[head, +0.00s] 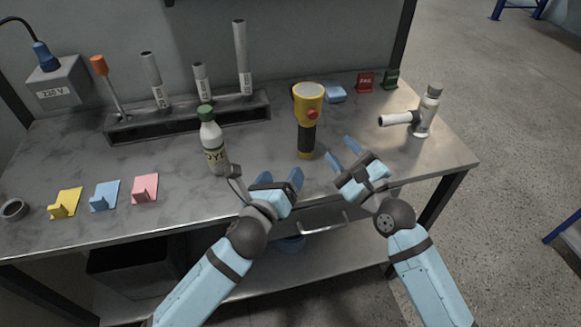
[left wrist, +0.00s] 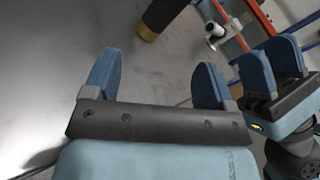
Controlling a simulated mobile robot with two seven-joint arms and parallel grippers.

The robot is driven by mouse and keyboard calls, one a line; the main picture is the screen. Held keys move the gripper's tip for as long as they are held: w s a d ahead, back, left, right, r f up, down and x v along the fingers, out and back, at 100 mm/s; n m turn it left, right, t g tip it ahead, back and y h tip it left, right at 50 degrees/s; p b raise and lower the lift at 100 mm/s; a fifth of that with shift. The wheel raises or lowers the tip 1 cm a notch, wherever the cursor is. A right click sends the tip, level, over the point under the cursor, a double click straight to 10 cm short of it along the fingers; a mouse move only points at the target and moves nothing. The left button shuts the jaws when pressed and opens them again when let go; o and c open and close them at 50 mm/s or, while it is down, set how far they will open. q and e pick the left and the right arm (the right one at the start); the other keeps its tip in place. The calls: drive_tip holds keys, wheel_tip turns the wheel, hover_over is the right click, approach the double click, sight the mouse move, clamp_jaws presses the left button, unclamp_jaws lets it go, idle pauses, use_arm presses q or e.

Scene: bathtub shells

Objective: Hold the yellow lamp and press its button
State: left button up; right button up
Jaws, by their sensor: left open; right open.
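The yellow lamp (head: 307,120) stands upright on the metal table, with a yellow head, a black handle and a yellow base. Its red button (head: 312,113) faces me on the head. In the left wrist view the lamp's lower part (left wrist: 158,18) shows at the top, beyond the fingers. My left gripper (head: 281,178) is open and empty, in front of the lamp and a little left of it. My right gripper (head: 343,155) is open and empty, to the right of the lamp and apart from it. It also shows at the right of the left wrist view (left wrist: 272,65).
A white bottle with a green cap (head: 213,142) stands left of the lamp. A rack (head: 187,120) with tubes is behind it. Yellow, blue and pink hooks (head: 145,188) lie at the left. A silver-white device (head: 425,112) stands at the right. Red and green boxes (head: 365,82) are at the back.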

sight(308, 131)
use_arm(q)
drive_tip(key=w+m, duration=0.1)
drive_tip(key=w+d+m, duration=0.1)
drive_tip(key=m, duration=0.1)
drive_tip(key=w+d+m+t, duration=0.1)
drive_tip(key=m, duration=0.1)
drive_tip(key=shift+r, duration=0.2)
drive_tip(key=shift+w, duration=0.2)
drive_tip(key=x, duration=1.3)
drive_tip(key=shift+w+a+f, duration=0.1)
drive_tip(key=shift+w, duration=0.1)
drive_tip(key=c, duration=1.1)
use_arm(e)
drive_tip(key=shift+c, duration=0.2)
clamp_jaws()
